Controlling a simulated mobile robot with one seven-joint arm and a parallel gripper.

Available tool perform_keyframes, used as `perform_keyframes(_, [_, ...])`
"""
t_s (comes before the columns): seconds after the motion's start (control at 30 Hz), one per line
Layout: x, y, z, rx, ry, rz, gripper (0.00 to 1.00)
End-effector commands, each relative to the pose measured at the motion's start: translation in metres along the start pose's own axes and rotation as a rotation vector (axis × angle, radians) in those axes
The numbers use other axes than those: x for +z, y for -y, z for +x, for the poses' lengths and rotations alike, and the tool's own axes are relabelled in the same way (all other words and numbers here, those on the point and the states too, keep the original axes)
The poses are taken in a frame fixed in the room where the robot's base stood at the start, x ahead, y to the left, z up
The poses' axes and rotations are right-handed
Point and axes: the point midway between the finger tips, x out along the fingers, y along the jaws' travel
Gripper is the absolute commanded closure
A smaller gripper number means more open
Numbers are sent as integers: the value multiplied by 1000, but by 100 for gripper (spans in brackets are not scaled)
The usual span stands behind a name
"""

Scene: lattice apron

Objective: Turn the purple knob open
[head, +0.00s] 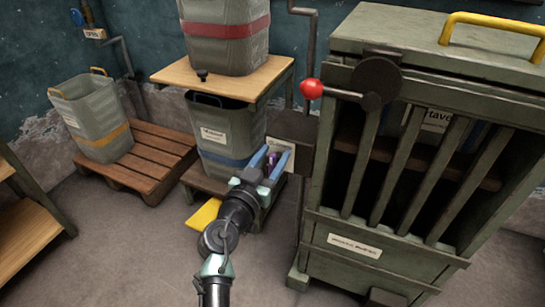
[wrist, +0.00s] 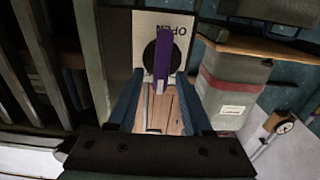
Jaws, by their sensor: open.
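The purple knob (wrist: 152,55) is a flat bar on a round black disc (wrist: 170,58), set on a white plate (wrist: 145,28) that reads OPEN upside down in the wrist view. The bar stands about upright in that view. My gripper (wrist: 158,77) is open, with one blue finger on each side of the bar and a visible gap on both sides. In the head view my gripper (head: 270,157) is at the knob (head: 271,166), which shows as a small purple patch between the fingers. The white plate (head: 284,150) is partly hidden there.
A green slatted cabinet (head: 340,225) stands right of my gripper, with a red-balled lever (head: 311,89) on it. A grey bin with a blue band (head: 232,125) sits behind my gripper under a wooden shelf (head: 170,75). A pallet (head: 150,155) holds another bin (head: 90,115).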

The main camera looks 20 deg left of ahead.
Motion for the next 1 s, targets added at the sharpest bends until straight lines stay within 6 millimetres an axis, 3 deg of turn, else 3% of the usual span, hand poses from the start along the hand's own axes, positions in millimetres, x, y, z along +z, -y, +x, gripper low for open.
perform_keyframes(0.1, [0,0,0,0,0,0,54])
perform_keyframes(0.37, [1,0,0,0,1,0,100])
perform_keyframes(0.77, [4,0,-1,1,7,-15,100])
perform_keyframes(1.0, [7,2,-1,2,11,-110,100])
